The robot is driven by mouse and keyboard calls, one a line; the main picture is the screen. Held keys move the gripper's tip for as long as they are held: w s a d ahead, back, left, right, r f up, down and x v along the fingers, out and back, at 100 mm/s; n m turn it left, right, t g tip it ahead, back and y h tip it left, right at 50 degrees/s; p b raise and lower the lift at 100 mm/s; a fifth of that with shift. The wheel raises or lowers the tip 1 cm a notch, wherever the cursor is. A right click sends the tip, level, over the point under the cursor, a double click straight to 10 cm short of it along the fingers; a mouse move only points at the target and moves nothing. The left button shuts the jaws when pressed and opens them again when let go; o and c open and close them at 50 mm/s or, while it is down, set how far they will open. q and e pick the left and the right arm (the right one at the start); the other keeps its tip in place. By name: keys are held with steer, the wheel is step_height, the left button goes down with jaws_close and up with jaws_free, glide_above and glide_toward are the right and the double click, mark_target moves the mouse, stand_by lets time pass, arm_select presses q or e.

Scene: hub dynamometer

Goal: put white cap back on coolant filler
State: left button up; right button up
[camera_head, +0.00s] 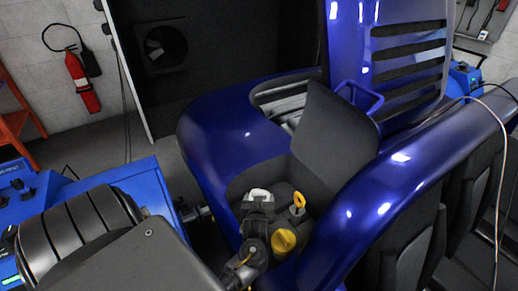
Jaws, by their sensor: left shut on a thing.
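My left gripper (257,207) is dark and reaches into the recess of the blue vehicle. It is shut on the white cap (257,194), which shows as a small pale shape at the gripper's far end. I cannot make out the coolant filler; the gripper and wrist cover part of the recess. Whether the cap touches anything below it cannot be told. My right gripper is not in view.
A yellow round cap (284,241) sits right of my wrist, and a yellow ring handle (299,201) stands behind it. The blue bodywork (225,130) rims the recess. A raised dark panel (325,125) stands behind. A black ribbed roller (75,230) is at left.

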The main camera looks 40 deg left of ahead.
arm_select(q)
steer(key=shift+f, duration=0.3)
steer(key=shift+f, duration=0.1)
steer(key=o, duration=1.1)
steer(key=shift+r, duration=0.2)
steer(key=p+v, duration=0.8)
steer(key=v, duration=0.4)
steer(key=shift+s+f+p, duration=0.1)
steer(key=shift+p, duration=0.2)
